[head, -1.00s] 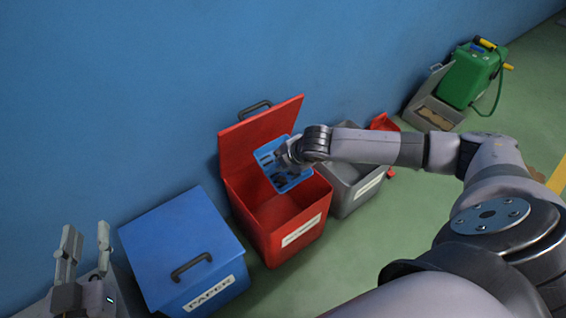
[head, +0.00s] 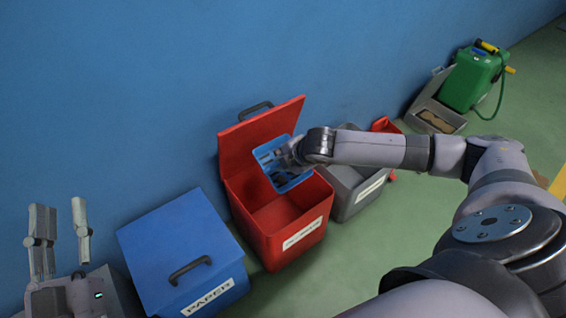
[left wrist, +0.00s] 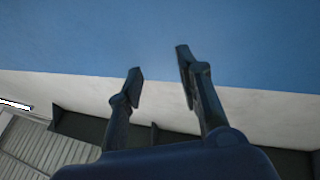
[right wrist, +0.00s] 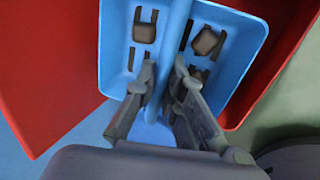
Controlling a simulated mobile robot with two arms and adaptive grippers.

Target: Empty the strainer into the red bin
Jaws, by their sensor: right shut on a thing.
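The strainer (head: 266,160) is a blue tray with slots, and it also shows in the right wrist view (right wrist: 116,50). It is steeply tilted above the opening of the red bin (head: 272,248). My right gripper (head: 288,157) is shut on the strainer's middle ridge, as the right wrist view (right wrist: 158,92) shows. The red bin's lid (head: 247,140) stands open against the wall. My left gripper (head: 60,225) is open and empty at the far left.
A closed blue paper bin (head: 175,235) stands left of the red bin. A grey bin (head: 345,200) stands to its right. A green container (head: 470,80) with a hose stands at the far right. The green floor in front is clear.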

